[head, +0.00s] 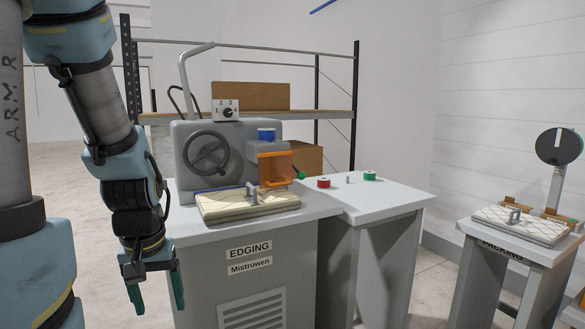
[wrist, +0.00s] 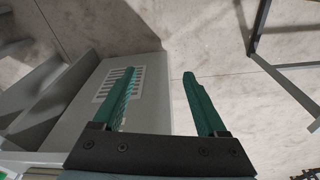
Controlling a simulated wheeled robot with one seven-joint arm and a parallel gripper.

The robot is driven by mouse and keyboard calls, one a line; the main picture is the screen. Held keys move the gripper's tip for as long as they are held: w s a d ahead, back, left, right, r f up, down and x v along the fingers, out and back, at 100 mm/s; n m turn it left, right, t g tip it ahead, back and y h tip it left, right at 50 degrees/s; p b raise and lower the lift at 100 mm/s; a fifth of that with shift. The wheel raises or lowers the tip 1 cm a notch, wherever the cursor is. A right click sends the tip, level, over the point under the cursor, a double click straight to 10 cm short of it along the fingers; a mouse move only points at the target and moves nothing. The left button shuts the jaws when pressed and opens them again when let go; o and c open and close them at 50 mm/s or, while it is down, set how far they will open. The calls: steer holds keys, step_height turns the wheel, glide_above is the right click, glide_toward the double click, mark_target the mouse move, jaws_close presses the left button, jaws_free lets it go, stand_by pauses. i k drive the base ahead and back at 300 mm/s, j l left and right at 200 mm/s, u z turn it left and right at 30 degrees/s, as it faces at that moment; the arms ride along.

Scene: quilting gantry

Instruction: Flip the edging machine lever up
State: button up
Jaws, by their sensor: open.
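The edging machine (head: 186,134) is a grey body on a grey cabinet labelled EDGING. At its right side, beside an orange guard (head: 273,168), a short dark lever with a green knob (head: 300,174) sticks out and slopes slightly down to the right. My gripper (head: 156,295) hangs left of the cabinet, fingers pointing down, well below and left of the lever. In the wrist view my gripper (wrist: 159,73) has its two green fingers apart with nothing between them. The lever is not in the wrist view.
A quilted pad with a handle (head: 248,203) lies before the machine. Red (head: 323,182) and green (head: 369,175) spools stand on the side table (head: 385,196). The packing stand (head: 512,255) is at right. The cabinet's vented side (wrist: 140,85) is close to my fingers.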

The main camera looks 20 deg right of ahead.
mark_target(301, 176)
steer(key=l+u, duration=0.1)
steer(key=l, duration=0.4)
steer(key=l+u, duration=0.15)
steer(key=l, duration=0.4)
steer(key=k+l+u, duration=0.1)
steer(key=l, duration=0.4)
steer(key=l+u, duration=0.1)
steer(key=l, duration=0.4)
steer(key=k+l+u, duration=0.15)
steer(key=l, duration=0.35)
